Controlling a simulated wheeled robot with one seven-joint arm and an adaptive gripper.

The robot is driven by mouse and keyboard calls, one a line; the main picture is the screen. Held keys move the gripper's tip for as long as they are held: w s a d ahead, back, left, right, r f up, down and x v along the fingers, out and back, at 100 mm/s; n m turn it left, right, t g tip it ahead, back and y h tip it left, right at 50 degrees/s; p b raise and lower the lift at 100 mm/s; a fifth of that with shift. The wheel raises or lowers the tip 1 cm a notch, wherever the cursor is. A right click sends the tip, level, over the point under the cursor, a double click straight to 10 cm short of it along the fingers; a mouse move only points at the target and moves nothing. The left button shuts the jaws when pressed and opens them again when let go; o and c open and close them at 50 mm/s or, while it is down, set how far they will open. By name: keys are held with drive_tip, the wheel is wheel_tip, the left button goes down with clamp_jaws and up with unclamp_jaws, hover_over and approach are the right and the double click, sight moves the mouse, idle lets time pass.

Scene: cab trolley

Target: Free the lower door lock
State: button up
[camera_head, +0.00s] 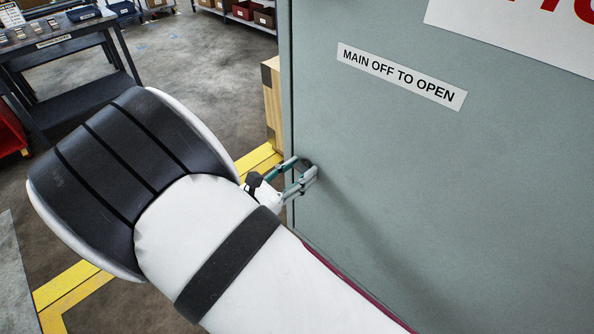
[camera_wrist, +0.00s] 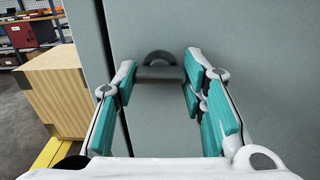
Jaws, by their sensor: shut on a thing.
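The lower door lock (camera_wrist: 159,73) is a dark grey bar-like piece on a rounded mount. It sits on the grey-green cabinet door (camera_wrist: 260,60) near its left edge. My gripper (camera_wrist: 160,77) has one finger at each end of the lock piece and is shut on it. In the head view my gripper (camera_head: 301,170) is at the door's left edge, and the fingers hide most of the lock. The door lies flat in its frame as far as I can see.
A "MAIN OFF TO OPEN" label (camera_head: 400,76) is on the door above my gripper. A wooden block or crate (camera_wrist: 56,90) stands left of the cabinet, by a yellow floor line (camera_head: 75,285). A dark trolley (camera_head: 70,65) stands further left. Open floor lies between.

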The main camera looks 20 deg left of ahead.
drive_tip(key=shift+n, duration=0.3)
drive_tip(key=o, duration=1.2)
drive_tip(key=shift+c, duration=0.2)
drive_tip(key=v, duration=1.2)
drive_tip(key=shift+f, duration=0.1)
